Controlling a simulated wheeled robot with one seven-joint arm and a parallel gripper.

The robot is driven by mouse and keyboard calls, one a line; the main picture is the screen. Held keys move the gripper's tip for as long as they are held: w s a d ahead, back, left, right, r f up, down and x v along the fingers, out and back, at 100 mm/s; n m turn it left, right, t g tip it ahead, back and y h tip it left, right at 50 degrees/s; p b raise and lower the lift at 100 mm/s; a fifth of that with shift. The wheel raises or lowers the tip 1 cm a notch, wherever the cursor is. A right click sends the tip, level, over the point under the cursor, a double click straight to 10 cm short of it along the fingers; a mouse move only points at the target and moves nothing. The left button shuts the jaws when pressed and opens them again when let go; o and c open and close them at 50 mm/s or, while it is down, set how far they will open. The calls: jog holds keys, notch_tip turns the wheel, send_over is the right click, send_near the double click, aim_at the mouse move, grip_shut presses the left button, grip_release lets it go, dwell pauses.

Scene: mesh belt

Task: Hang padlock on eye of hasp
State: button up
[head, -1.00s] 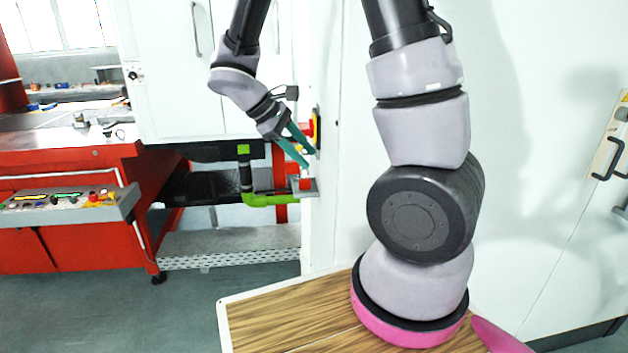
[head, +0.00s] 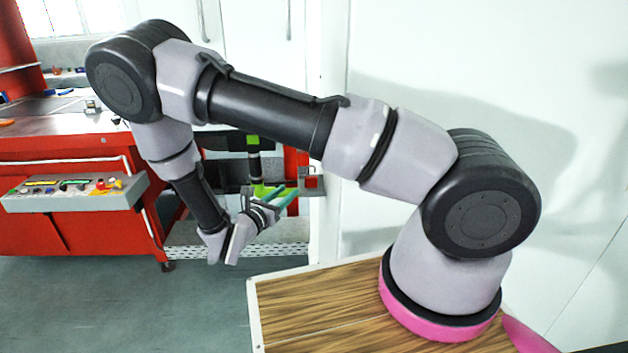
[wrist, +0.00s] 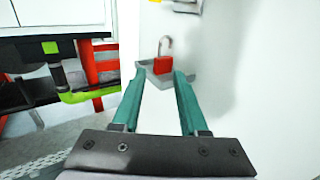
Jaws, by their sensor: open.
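A red padlock (wrist: 161,65) with a grey shackle stands upright on a small grey shelf (wrist: 150,79) on the white wall in the wrist view. The shackle's left leg looks raised clear of the body. The padlock shows small in the head view (head: 311,183). My gripper (wrist: 160,75) is open and empty, its teal fingers pointing at the padlock from the near side, one to each side of it in the picture. It also shows in the head view (head: 291,195), just left of the shelf. A yellow and grey fitting (wrist: 184,5), perhaps the hasp, is cut off at the top.
A green pipe (wrist: 90,97) and red uprights (wrist: 90,65) stand left of the shelf. A red workbench (head: 70,150) with a control panel (head: 75,192) is at the left. The wall right of the shelf is bare.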

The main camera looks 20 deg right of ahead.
aim_at(311, 182)
jog(key=shift+r+x, duration=0.2)
jog(key=shift+x, duration=4.7)
grip_shut()
